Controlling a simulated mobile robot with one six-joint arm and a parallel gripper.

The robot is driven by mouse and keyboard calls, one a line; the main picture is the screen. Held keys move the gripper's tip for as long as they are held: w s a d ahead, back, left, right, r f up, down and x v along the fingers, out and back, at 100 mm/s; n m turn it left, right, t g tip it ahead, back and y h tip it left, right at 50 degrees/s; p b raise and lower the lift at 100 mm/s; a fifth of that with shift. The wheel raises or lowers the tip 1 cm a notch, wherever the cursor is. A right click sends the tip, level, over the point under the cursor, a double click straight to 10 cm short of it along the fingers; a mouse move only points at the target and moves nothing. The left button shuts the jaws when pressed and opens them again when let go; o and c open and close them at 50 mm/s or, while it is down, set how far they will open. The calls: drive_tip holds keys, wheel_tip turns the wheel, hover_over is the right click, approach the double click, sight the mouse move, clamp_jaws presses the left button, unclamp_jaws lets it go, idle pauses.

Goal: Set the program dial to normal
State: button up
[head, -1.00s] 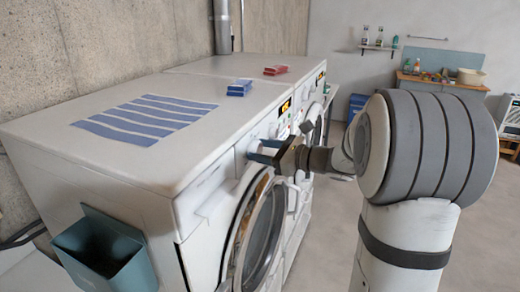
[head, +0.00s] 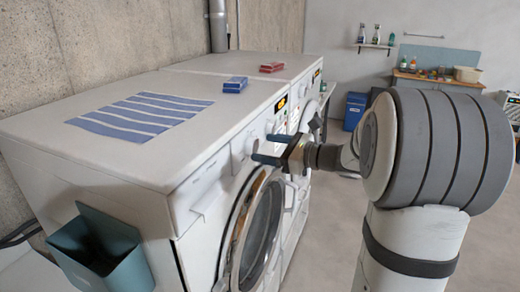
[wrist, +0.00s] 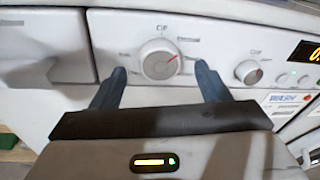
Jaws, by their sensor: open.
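The program dial (wrist: 158,60) is a round white knob on the white front panel, centred in the wrist view. Its red pointer mark points to the upper right. Small labels stand around it, too blurred to read surely. My gripper (wrist: 160,72) is open, with one blue-grey finger to the left and one to the right of the dial's lower part. I cannot tell whether the fingers touch it. In the head view my gripper (head: 262,148) is at the front panel of the near washing machine (head: 170,160), above its round door.
A smaller knob (wrist: 248,72) sits right of the dial, beside a lit display (wrist: 305,50) and small buttons. A drawer front (wrist: 45,45) is at left. A striped cloth (head: 140,116) and blue box (head: 235,84) lie on top. A teal bin (head: 100,255) hangs on the side.

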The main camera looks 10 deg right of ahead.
drive_tip(key=b+v, duration=0.1)
drive_tip(key=v, duration=0.4)
drive_tip(key=s+a+f+n+g+h, duration=0.4)
drive_tip(key=s+a+f+n+g, duration=0.3)
drive_tip(key=s+a+n, duration=0.5)
drive_tip(key=s+d+f+n+h, duration=0.2)
drive_tip(key=s+d+n+h, duration=0.1)
drive_tip(key=s+n, duration=0.3)
drive_tip(key=s+d+f+n+h, duration=0.2)
drive_tip(key=s+f+n+h, duration=0.1)
drive_tip(key=s+n+h, duration=0.2)
drive_tip(key=shift+s+d+n+g, duration=0.35)
drive_tip(key=shift+s+n+g, duration=0.1)
drive_tip(key=shift+n, duration=0.15)
drive_tip(key=shift+f, duration=0.1)
drive_tip(key=shift+c, duration=0.2)
